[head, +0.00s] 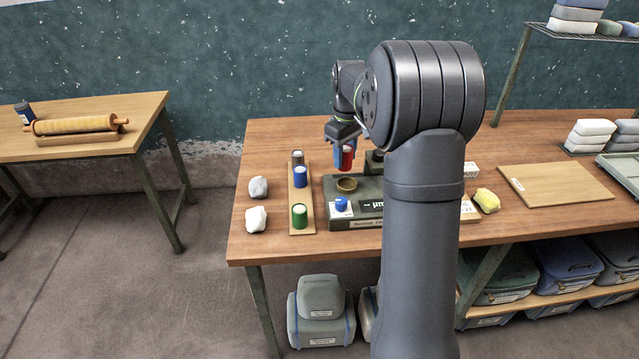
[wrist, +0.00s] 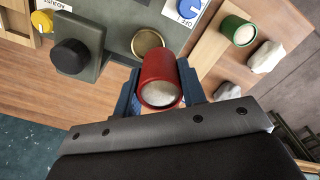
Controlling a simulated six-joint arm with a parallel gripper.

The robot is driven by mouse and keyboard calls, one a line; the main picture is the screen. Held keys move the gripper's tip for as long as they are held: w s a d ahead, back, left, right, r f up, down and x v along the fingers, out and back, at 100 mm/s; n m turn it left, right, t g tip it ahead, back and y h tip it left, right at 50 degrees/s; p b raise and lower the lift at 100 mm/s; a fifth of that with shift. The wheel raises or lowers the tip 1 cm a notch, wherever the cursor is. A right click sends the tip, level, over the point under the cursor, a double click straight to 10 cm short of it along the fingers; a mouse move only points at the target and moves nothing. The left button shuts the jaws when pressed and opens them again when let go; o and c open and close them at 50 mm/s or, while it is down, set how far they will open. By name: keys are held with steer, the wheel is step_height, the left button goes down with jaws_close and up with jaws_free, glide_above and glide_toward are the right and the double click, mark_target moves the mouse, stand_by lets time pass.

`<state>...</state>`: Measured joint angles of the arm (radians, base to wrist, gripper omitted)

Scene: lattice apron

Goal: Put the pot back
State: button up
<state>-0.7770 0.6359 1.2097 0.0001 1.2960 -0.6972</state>
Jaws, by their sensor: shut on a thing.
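My gripper (head: 344,150) is shut on a red pot (head: 348,158) with a pale top. It holds the pot in the air above the grey bench unit. In the wrist view the red pot (wrist: 157,72) sits between the two blue fingers, its open pale end facing the camera. A wooden strip (head: 290,198) left of the unit bears a brown-grey pot (head: 297,158), a blue pot (head: 301,178) and a green pot (head: 299,216), with a gap between blue and green. The green pot (wrist: 237,31) also shows in the wrist view.
The grey unit (head: 370,185) has a round brass dish (head: 347,185) and a blue knob (head: 341,204). A black knob (wrist: 71,57) stands beside the dish. Pale lumps (head: 257,219) lie left of the strip. A wooden board (head: 558,185) lies at right.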

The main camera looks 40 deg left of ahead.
steer(key=s+a+f, duration=0.2)
steer(key=a+f, duration=0.1)
steer(key=s+a+f, duration=0.6)
steer(key=a, duration=0.1)
steer(key=shift+f, duration=1.95)
steer(key=shift+f, duration=0.1)
steer(key=o, duration=1.1)
steer(key=shift+c, duration=0.2)
step_height(320, 180, up, 12)
